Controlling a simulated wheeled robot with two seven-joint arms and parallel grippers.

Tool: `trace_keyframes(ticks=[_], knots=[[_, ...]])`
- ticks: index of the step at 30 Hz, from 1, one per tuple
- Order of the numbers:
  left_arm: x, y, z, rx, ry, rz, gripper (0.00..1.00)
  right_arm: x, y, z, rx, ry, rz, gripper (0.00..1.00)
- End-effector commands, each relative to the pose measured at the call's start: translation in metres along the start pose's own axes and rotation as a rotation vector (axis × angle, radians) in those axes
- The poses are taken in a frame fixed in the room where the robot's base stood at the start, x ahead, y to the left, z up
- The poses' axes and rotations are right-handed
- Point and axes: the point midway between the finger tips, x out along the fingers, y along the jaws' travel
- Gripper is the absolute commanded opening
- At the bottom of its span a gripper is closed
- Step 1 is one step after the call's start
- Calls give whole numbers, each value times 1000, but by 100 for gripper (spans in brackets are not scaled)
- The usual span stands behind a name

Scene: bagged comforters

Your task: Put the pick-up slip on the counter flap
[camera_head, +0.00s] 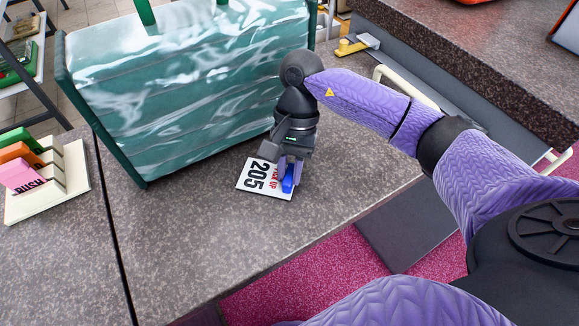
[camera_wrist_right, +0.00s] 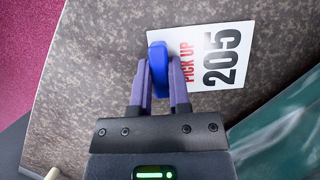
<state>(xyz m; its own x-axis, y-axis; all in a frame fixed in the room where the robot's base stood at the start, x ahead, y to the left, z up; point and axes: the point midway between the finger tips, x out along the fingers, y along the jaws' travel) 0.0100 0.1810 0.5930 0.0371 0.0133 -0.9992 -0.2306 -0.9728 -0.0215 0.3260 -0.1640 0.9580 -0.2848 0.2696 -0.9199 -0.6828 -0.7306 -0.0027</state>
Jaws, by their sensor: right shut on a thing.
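The pick-up slip (camera_head: 256,176) is a white card reading "PICK UP 205" with a blue grip piece (camera_head: 288,181) at one edge. It is at the speckled grey counter (camera_head: 340,190), in front of the teal bag; I cannot tell whether it touches the surface. My right gripper (camera_head: 291,170) points down and is shut on the blue piece. The right wrist view shows the slip (camera_wrist_right: 222,50) beyond the fingers and the blue piece (camera_wrist_right: 158,62) between them. I cannot tell for certain which surface is the counter flap. My left gripper is not in view.
A large bagged teal comforter (camera_head: 185,85) stands behind the slip. A rack of coloured tags, one marked "RUSH" (camera_head: 25,177), is at left. A yellow latch (camera_head: 352,46), a pale handle (camera_head: 405,87) and a dark panel (camera_head: 405,225) are at right. The counter's front is clear.

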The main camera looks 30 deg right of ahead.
Motion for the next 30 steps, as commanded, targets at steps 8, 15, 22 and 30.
trace_keyframes(ticks=[8,15,22,30], knots=[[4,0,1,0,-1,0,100,3,0,-1,0,0,0,30],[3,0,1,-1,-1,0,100,3,0,-1,0,0,0,63],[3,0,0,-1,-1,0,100,3,0,-1,0,0,0,93],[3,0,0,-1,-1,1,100,3,0,-1,-1,0,0,100]])
